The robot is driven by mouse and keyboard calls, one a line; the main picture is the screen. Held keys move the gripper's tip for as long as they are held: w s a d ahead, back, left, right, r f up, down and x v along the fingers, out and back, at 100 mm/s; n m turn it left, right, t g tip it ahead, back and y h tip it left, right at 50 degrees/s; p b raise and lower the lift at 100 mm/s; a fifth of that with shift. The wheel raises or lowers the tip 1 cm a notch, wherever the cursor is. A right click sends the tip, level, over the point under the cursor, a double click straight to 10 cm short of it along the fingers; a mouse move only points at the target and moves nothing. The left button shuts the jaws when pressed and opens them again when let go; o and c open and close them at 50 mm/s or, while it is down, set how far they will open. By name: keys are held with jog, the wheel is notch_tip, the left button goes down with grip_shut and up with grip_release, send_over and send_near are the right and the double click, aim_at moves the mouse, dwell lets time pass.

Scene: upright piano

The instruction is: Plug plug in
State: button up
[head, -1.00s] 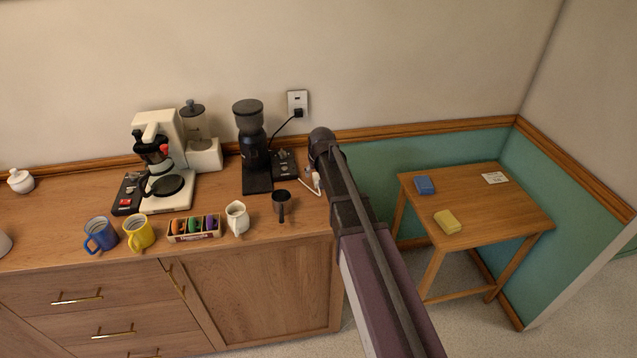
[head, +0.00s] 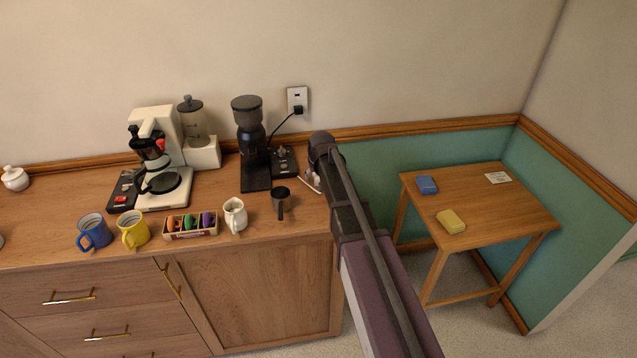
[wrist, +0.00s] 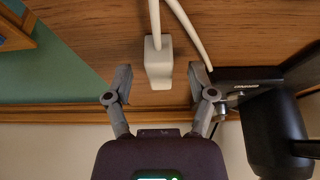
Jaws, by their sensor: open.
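A white plug (wrist: 158,62) with a white cord (wrist: 190,30) lies on the wooden counter at its back right end. My gripper (wrist: 160,76) is open, with one finger on each side of the plug's near end and visible gaps to both. In the head view my arm hides most of the plug and gripper. A wall socket (head: 297,95) is on the wall above the counter. A black plug (head: 298,110) sits in its lower part, with a black cord running down behind the grinder.
A black coffee grinder (head: 252,150) stands left of my gripper, close to it in the wrist view (wrist: 270,135). A side table (head: 500,220) is to the right.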

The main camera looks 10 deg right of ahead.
jog(key=shift+w+f, duration=0.15)
jog(key=shift+f, duration=0.25)
dwell(0.3)
grip_shut()
